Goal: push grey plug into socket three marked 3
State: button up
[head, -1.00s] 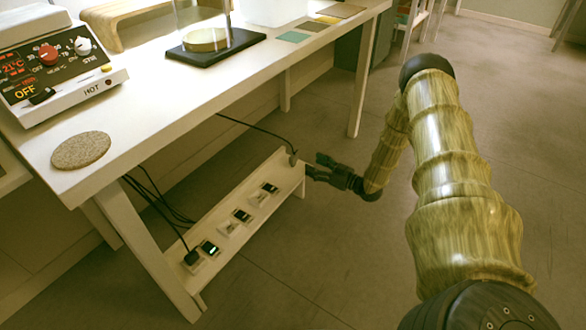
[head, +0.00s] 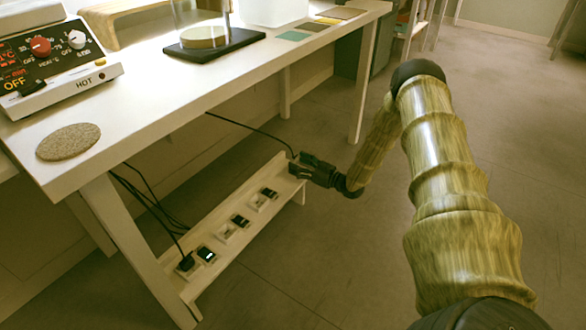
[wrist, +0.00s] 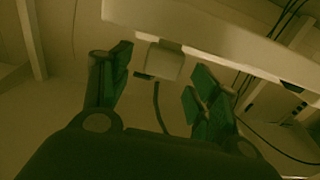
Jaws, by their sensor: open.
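The grey plug (wrist: 163,62) is a pale block at the shelf's edge in the wrist view, with its dark cable hanging below it. It lies between the spread fingers of my gripper (wrist: 158,80), with gaps on both sides. In the head view my gripper (head: 299,165) is at the right end of the low white socket shelf (head: 228,262) and covers most of the plug. Two pale sockets, a middle one (head: 226,232) and a farther one (head: 257,202), look empty, each beside a dark switch. The number marks are too small to read.
A black plug (head: 186,263) sits at the shelf's near end beside a lit switch (head: 206,254). The white table (head: 190,95) overhangs the shelf, and its leg (head: 135,245) stands at the near end. Loose black cables hang behind. The floor on the right is clear.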

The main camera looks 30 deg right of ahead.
jog(key=shift+w+a+f+b, duration=0.15)
jog(key=shift+w+a+b, duration=0.15)
jog(key=shift+w, duration=0.2)
jog(key=shift+w+a+f+b, duration=0.15)
jog(key=shift+w+b, duration=0.1)
jog(key=shift+w, duration=0.25)
jog(key=shift+w+a+r, duration=0.15)
jog(key=shift+w, duration=0.2)
jog(key=shift+c, duration=0.2)
jog(key=c, duration=1.2)
jog(key=shift+o, duration=0.2)
